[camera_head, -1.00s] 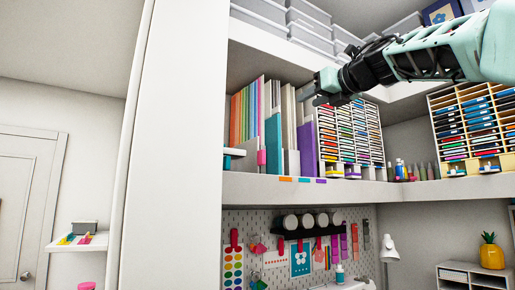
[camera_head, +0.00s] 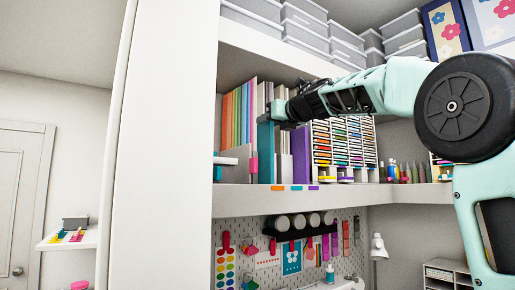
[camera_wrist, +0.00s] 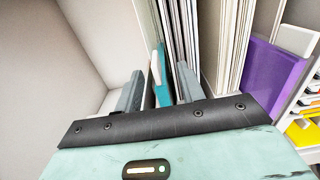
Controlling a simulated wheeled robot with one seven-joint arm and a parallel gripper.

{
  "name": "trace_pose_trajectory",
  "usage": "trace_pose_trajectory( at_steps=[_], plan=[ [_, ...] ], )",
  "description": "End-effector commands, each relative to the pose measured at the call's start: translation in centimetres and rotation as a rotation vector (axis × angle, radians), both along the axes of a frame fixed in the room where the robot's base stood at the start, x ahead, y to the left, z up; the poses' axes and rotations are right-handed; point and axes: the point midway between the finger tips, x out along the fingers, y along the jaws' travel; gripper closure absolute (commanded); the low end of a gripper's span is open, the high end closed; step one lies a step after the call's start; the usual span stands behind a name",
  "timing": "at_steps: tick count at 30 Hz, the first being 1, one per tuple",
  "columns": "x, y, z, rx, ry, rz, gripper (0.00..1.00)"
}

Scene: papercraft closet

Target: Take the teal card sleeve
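The teal card sleeve (camera_head: 265,152) stands upright on the upper shelf, among paper and card sleeves. In the wrist view its teal edge (camera_wrist: 161,82) shows between my two grey fingers, with a pale piece beside it. My gripper (camera_head: 276,112) is at the top of the teal sleeve in the head view. In the wrist view my gripper (camera_wrist: 160,86) is open, one finger on each side of the sleeve, with gaps visible. Whether either finger touches it I cannot tell. The lower part of the sleeve is hidden in the wrist view.
A purple sleeve (camera_head: 301,155) stands to the right, beside a rack of coloured pads (camera_head: 343,143). Coloured papers (camera_head: 240,112) stand to the left. The shelf edge (camera_head: 240,200) runs below and grey boxes (camera_head: 305,35) sit above. A white closet panel (camera_head: 165,150) is at the left.

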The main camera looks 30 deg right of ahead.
Motion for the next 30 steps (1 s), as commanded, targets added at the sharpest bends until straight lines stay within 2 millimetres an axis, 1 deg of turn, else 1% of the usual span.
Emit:
trace_pose_trajectory(
  at_steps=[1,4,11,12,14,15,16,30],
  plan=[
    [0.7,0.0,0.2,0.000,0.001,0.000,0.61],
    [1.5,0.0,0.1,-0.001,0.000,0.000,0.61],
    [1.7,0.0,-0.1,-0.001,0.000,0.000,0.61],
    [1.7,0.0,-0.1,-0.001,0.000,0.000,0.64],
    [1.7,0.0,-0.1,-0.001,0.000,0.000,0.80],
    [1.7,0.0,-0.1,-0.001,0.000,0.000,0.92],
    [1.7,0.0,-0.1,-0.001,0.000,0.000,1.00],
    [1.4,0.0,0.4,-0.001,-0.004,-0.001,1.00]
  ],
)
